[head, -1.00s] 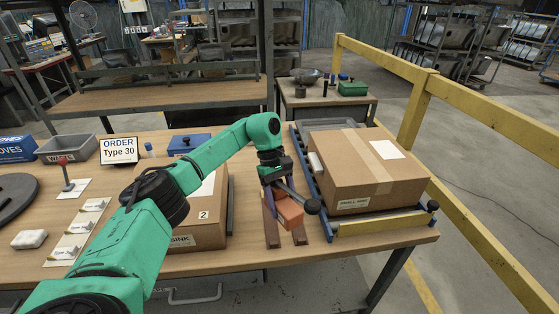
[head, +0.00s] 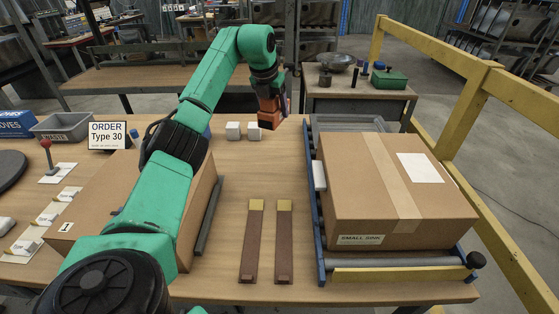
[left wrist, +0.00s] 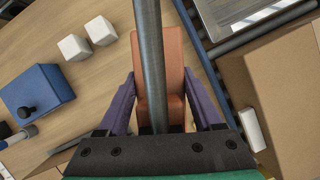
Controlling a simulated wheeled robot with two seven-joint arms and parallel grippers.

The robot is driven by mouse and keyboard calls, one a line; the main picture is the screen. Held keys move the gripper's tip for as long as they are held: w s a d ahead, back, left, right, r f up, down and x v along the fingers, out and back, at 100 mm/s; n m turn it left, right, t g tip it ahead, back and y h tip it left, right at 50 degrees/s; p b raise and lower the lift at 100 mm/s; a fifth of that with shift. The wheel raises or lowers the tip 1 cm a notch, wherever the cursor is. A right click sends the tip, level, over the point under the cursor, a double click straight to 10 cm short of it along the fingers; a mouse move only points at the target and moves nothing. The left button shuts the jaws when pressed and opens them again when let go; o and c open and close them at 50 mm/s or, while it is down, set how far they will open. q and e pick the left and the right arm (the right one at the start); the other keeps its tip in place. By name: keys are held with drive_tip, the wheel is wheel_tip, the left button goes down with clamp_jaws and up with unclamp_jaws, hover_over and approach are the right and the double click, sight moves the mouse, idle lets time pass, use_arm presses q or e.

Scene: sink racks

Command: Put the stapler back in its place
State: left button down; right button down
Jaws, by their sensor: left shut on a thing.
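The orange stapler (head: 268,119) is held in my left gripper (head: 268,98), above the back part of the table. In the left wrist view the stapler (left wrist: 175,55) lies between the two purple fingers of the gripper (left wrist: 160,88), which are closed on its sides. A grey metal rod crosses in front of the stapler there and hides part of it. Two brown strips with yellow ends (head: 250,235) lie bare on the table in front of the gripper. My right gripper is not in view.
A small sink box (head: 350,190) stands on a blue-railed roller rack at the right. Another cardboard box (head: 110,195) is at the left, partly behind my arm. Two white blocks (head: 233,131) and a blue box (left wrist: 38,92) are near the gripper.

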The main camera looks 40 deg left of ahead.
use_arm(q)
wheel_tip(320, 180, down, 18)
drive_tip(key=shift+s+r, duration=0.15)
drive_tip(key=shift+r, duration=0.1)
drive_tip(key=shift+c, duration=0.2)
unclamp_jaws()
drive_tip(key=shift+s, duration=0.1)
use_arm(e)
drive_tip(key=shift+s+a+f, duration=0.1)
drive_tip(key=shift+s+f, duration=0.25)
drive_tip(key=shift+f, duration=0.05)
use_arm(q)
drive_tip(key=v, duration=1.2)
drive_tip(key=shift+b, duration=0.4)
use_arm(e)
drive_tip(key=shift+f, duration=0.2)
